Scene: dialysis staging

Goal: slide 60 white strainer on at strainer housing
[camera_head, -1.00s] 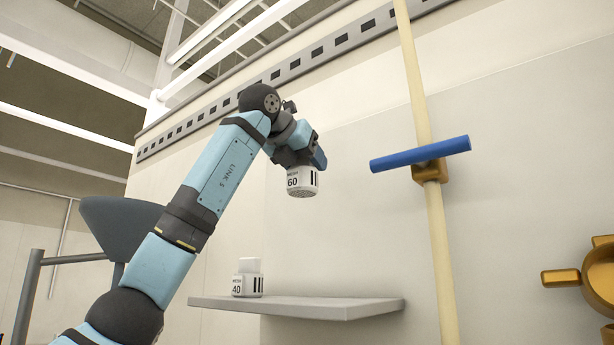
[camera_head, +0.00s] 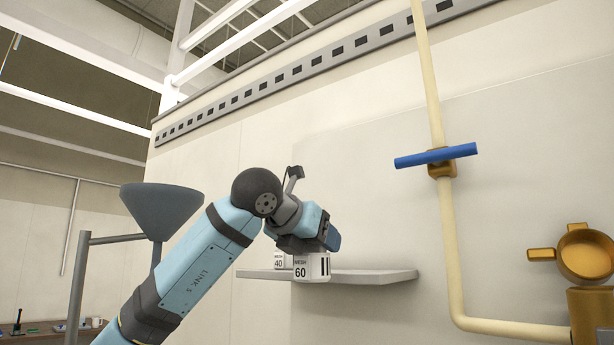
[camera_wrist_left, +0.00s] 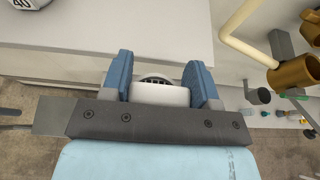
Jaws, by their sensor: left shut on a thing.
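The white strainer marked MESH 60 (camera_head: 312,267) hangs upright under my left gripper (camera_head: 318,246) in the head view, in front of the grey shelf. In the left wrist view the strainer (camera_wrist_left: 160,94) sits between the two blue fingers of my left gripper (camera_wrist_left: 160,82), which is shut on it. A brass fitting with an open round top (camera_head: 585,252), perhaps the strainer housing, stands at the right in the head view. A brass fitting also shows at the right in the left wrist view (camera_wrist_left: 295,72). My right gripper is not in view.
A second white strainer marked 40 (camera_head: 281,260) sits on the grey shelf (camera_head: 375,275), partly hidden. A cream pipe (camera_head: 452,260) with a blue-handled valve (camera_head: 436,157) runs between shelf and brass fitting. A grey funnel (camera_head: 160,208) stands at left.

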